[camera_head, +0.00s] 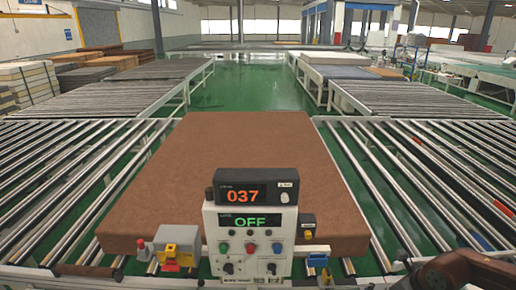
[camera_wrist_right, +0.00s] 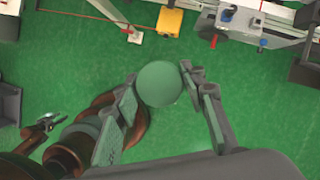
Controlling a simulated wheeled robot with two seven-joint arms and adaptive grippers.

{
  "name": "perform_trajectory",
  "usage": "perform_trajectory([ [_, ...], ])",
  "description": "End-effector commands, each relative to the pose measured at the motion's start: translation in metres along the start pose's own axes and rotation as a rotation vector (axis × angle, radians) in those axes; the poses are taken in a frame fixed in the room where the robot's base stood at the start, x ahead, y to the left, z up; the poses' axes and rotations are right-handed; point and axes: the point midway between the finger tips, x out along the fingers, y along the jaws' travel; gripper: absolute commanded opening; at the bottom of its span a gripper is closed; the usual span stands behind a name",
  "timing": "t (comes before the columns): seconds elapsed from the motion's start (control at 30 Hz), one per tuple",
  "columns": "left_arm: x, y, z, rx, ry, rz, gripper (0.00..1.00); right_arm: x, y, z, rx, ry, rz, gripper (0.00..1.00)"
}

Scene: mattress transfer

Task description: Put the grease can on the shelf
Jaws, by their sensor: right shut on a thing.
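In the right wrist view, my right gripper (camera_wrist_right: 172,93) is shut on a round green thing (camera_wrist_right: 159,83), which I take to be the grease can. Only its round green face shows, held between the two fingers above the green floor. In the same view, what looks like my left gripper (camera_wrist_right: 42,128) is small at the left edge, and its opening is unclear. Neither gripper shows in the head view; only a brown part of my right arm is at its lower right corner. I cannot make out the shelf in either view.
A control box (camera_head: 250,238) reading OFF, topped by a 037 display (camera_head: 240,194), stands at the front of a brown mattress (camera_head: 220,145). Roller conveyors (camera_head: 430,160) flank it. A yellow box (camera_wrist_right: 170,22) and grey fixtures line the top of the wrist view. Open green floor lies below.

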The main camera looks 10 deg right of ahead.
Motion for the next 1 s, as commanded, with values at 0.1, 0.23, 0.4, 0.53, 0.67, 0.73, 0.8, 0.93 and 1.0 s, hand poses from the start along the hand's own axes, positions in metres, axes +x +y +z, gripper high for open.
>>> perform_trajectory([
  [0.1, 0.001, 0.001, 0.006, -0.001, -0.007, 0.000, 0.40, 0.012, 0.004, -0.003, -0.108, -0.003, 0.052, 0.06],
  [0.23, 0.002, 0.001, 0.011, -0.002, -0.013, 0.001, 0.40, 0.028, 0.014, -0.004, -0.297, -0.012, 0.135, 0.06],
  [0.4, 0.004, 0.002, 0.016, -0.003, -0.020, 0.001, 0.40, 0.049, 0.033, -0.004, -0.580, -0.014, 0.248, 0.06],
  [0.53, 0.005, 0.002, 0.017, -0.003, -0.021, 0.001, 0.40, 0.068, 0.055, -0.002, -0.856, -0.015, 0.361, 0.06],
  [0.67, 0.007, 0.002, 0.017, -0.003, -0.021, 0.001, 0.40, 0.085, 0.083, 0.002, -1.165, -0.014, 0.485, 0.06],
  [0.73, 0.008, 0.002, 0.017, -0.003, -0.021, 0.001, 0.40, 0.092, 0.098, 0.004, -1.339, -0.012, 0.555, 0.06],
  [0.8, 0.009, 0.002, 0.016, -0.003, -0.020, 0.001, 0.40, 0.099, 0.115, 0.006, -1.520, -0.010, 0.630, 0.06],
  [0.93, 0.010, 0.002, 0.016, -0.003, -0.019, 0.001, 0.40, 0.108, 0.147, 0.011, -1.873, -0.006, 0.774, 0.06],
  [1.0, 0.011, 0.002, 0.016, -0.003, -0.019, 0.001, 0.40, 0.110, 0.162, 0.013, -2.050, -0.004, 0.846, 0.06],
])
